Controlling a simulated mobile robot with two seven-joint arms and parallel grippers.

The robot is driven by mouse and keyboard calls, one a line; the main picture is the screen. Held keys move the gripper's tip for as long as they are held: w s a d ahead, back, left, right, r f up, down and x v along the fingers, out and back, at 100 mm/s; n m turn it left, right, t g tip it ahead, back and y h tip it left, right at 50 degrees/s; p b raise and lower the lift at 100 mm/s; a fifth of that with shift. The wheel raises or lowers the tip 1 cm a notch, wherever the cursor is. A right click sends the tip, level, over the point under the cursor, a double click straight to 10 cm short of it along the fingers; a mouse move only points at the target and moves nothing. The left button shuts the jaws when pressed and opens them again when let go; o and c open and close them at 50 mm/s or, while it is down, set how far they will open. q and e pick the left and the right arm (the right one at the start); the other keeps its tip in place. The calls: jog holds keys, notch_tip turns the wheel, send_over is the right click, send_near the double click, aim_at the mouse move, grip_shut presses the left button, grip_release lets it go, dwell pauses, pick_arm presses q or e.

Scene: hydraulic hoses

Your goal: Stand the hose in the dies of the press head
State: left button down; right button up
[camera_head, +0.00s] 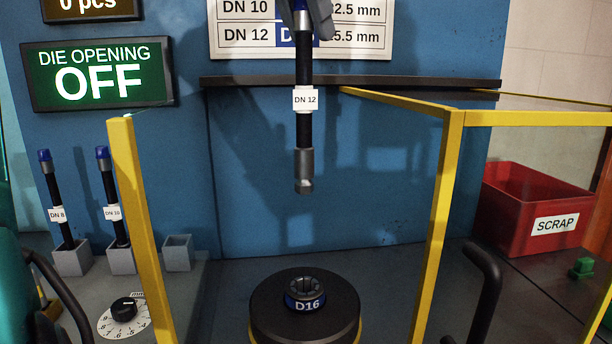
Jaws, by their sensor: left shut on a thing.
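A black hose (305,130) with a white DN 12 label and a grey metal ferrule (304,170) at its lower end hangs upright in the middle. My left gripper (306,18) is shut on its upper part at the top edge of the picture, and hides part of it. The press head (264,310) is a round black block below. Its grey dies (304,285) form a ring with a blue D16 band. The ferrule is well above the dies, apart from them, and appears roughly in line with them. My right gripper is not in view.
Yellow guard posts stand left (139,220) and right (440,215) of the press head. DN 8 (58,190) and DN 10 (112,190) hoses stand in grey holders beside an empty holder (178,254). A red scrap bin (515,205) is at right. The display (97,74) reads DIE OPENING OFF.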

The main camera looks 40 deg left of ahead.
pick_arm(q)
jog(key=shift+w+f, duration=0.1)
jog(key=b, duration=0.3)
send_over(308, 175)
jog(key=w+a, duration=0.2)
jog(key=f, duration=0.7)
jog(key=shift+s+d+f, duration=0.2)
jog(key=shift+d+f, duration=0.05)
notch_tip(308, 175, down, 8)
jog(key=shift+r+b, duration=0.15)
jog(key=shift+b, duration=0.8)
jog(key=shift+f+b, duration=0.55)
jog(key=shift+f, duration=1.7)
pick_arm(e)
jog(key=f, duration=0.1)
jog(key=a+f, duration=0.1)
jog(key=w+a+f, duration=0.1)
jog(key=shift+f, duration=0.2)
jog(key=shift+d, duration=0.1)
pick_arm(q)
jog(key=shift+f+b, duration=0.6)
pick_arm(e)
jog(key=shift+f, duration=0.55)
pick_arm(q)
jog(key=c, duration=0.8)
grip_release()
jog(key=shift+f, duration=0.1)
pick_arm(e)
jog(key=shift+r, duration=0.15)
